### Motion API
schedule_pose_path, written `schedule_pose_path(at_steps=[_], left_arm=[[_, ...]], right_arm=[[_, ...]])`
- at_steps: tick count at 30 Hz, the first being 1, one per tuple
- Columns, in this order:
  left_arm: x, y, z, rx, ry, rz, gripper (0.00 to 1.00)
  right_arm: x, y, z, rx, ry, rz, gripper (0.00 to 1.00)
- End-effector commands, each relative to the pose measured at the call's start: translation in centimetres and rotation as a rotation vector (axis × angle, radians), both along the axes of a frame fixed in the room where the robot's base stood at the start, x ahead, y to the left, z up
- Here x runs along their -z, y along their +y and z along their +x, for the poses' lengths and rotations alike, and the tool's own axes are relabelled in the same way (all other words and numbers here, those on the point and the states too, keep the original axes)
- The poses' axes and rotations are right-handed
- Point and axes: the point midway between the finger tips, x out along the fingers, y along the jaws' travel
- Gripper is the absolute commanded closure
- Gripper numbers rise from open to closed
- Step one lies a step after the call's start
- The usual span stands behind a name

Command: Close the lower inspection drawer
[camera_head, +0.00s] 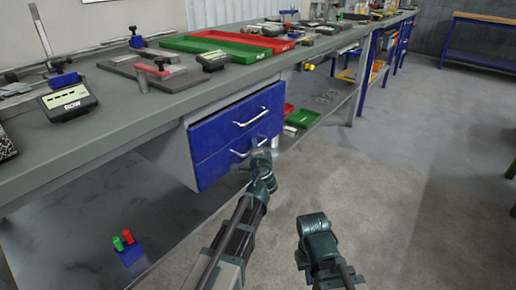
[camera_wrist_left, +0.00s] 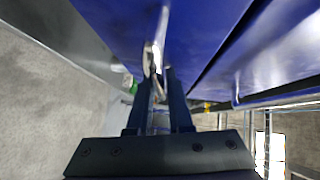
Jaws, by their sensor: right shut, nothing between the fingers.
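A blue drawer unit hangs under the bench, with an upper drawer (camera_head: 228,125) and a lower drawer (camera_head: 215,172), each with a silver bar handle. My left gripper (camera_head: 258,154) is at the lower drawer's handle (camera_head: 240,153) and partly covers it. In the left wrist view, the fingers of this gripper (camera_wrist_left: 158,88) have the handle (camera_wrist_left: 153,58) at their tips, close to the blue drawer front (camera_wrist_left: 205,35). Whether they grip the handle is unclear. My right gripper (camera_head: 314,224) is lower right, over the floor, away from the drawers, shut and empty.
The bench top (camera_head: 130,110) carries fixtures, a green tray (camera_head: 210,45), a red tray (camera_head: 245,38) and a black device (camera_head: 68,100). A blue block with red and green buttons (camera_head: 130,250) is low at left. The floor (camera_head: 400,220) at right is clear.

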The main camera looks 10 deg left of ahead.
Motion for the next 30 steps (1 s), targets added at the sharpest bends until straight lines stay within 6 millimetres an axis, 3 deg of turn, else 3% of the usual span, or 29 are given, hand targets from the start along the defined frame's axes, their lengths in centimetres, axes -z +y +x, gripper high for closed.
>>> schedule_pose_path(at_steps=[6,10,21,30], left_arm=[[0.0,0.1,0.0,-0.001,0.0,0.0,0.73],[-0.2,-0.3,-1.0,0.0,0.0,0.001,0.73],[-1.4,-2.7,-8.4,0.004,-0.001,0.0,0.73],[-1.9,-4.1,-12.3,0.002,0.0,0.0,0.73]], right_arm=[[0.0,0.0,0.0,0.0,0.0,0.0,1.0],[-0.2,0.0,0.0,0.0,0.0,0.0,1.0],[-1.4,0.0,0.0,-0.003,0.0,0.0,1.0],[-1.9,0.0,0.0,-0.005,0.001,0.0,1.0]])
